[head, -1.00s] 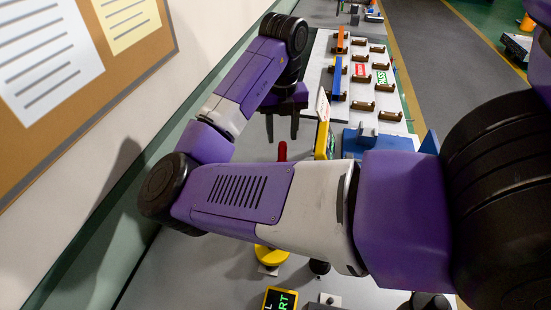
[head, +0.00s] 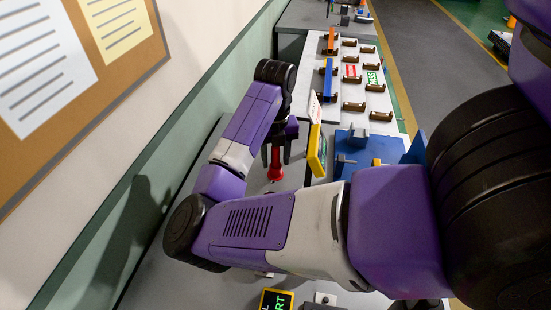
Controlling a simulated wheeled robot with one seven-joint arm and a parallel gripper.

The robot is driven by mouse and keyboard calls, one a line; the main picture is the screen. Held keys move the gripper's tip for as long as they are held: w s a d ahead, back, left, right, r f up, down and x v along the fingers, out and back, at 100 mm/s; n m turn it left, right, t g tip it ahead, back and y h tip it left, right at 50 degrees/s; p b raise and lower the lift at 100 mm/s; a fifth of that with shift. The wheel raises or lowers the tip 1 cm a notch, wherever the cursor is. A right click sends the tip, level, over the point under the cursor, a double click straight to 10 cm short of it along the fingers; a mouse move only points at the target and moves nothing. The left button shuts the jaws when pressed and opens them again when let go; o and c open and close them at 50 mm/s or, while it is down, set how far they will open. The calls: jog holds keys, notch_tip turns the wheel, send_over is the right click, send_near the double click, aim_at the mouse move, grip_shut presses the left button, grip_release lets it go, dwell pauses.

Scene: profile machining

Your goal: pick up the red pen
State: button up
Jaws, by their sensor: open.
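A red upright object (head: 275,169), which looks like the red pen, stands on the grey bench to the left of a yellow-framed sign. Its foot looks wider than its upper part. My gripper (head: 276,158) points down with its dark fingers apart, and the red object shows between them in the picture. I cannot tell whether the fingers touch it or how far they are from it in depth. My purple arm reaches across the bench and hides part of the surface in front.
A yellow-framed sign (head: 317,150) stands close to the right of the gripper. A white panel (head: 335,112) with several brown holders and bars is farther back. The wall runs along the left.

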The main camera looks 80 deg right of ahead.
grip_shut()
jog(key=shift+r, duration=0.1)
notch_tip(320, 180, up, 18)
dwell(0.7)
